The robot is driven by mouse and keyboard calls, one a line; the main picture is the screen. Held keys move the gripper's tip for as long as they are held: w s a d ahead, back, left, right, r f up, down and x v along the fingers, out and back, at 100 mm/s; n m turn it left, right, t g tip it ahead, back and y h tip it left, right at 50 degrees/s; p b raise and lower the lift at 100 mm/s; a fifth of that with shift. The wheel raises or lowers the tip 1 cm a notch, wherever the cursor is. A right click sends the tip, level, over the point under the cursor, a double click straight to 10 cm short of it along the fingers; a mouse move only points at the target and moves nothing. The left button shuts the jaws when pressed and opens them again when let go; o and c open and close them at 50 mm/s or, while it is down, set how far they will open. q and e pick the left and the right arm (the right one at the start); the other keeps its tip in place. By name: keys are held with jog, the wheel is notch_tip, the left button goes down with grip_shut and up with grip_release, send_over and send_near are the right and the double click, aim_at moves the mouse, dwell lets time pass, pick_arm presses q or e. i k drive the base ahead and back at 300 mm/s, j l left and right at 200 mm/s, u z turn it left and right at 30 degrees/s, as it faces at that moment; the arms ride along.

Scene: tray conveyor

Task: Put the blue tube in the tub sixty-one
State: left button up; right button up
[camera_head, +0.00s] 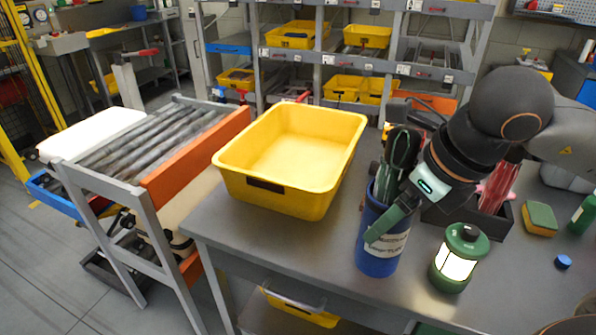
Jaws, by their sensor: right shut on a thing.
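The blue tube (377,252) is a blue cylinder with a white label, standing upright at the table's front edge, right of the tub. Dark green handles or tools (401,150) stick up at its top. My right gripper (383,222) reaches in from the right and is shut on the tube; a green finger lies across its front, and the other finger is mostly hidden. A yellow tub (340,190) stands empty on the table to the left. It has a dark label plate on its front, too small to read. My left gripper is not in view.
A green lantern (462,258) stands just right of the tube. A dark tray (495,222) with red items, a sponge (540,218) and a blue cap (563,262) are farther right. A roller conveyor (160,138) lies left of the table. Shelves with yellow tubs stand behind.

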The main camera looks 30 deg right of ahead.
aim_at(281, 177)
jog(key=i, duration=1)
